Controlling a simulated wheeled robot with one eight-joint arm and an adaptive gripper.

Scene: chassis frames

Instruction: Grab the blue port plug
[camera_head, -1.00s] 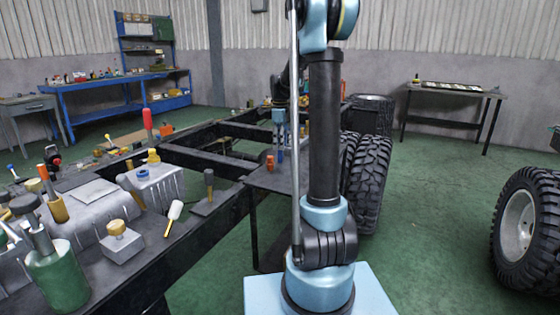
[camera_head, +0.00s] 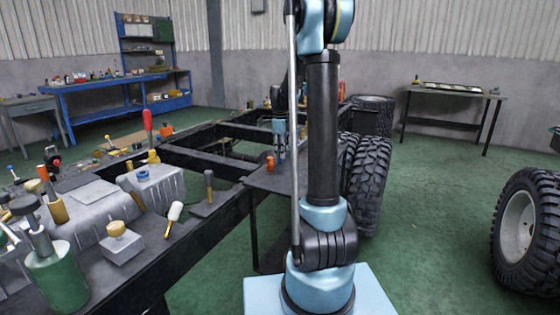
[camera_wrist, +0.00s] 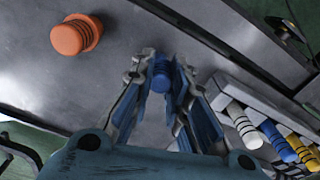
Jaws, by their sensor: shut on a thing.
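The blue port plug (camera_wrist: 161,76) is small and ribbed, and sits between the fingertips of my gripper (camera_wrist: 160,82) in the wrist view. The fingers are shut on it from both sides. The plate lies beneath it; I cannot tell whether the plug still touches the plate. In the head view my gripper (camera_head: 279,148) points down over the small plate beside the chassis frame, and the plug cannot be made out there.
An orange ribbed plug (camera_wrist: 76,36) stands on the plate (camera_wrist: 112,88), left of my gripper. To the right is a pale rack with white, blue (camera_wrist: 278,141) and yellow ribbed pieces. The chassis rail (camera_head: 205,163) runs beside the plate. A large tyre (camera_head: 369,185) stands close to its right.

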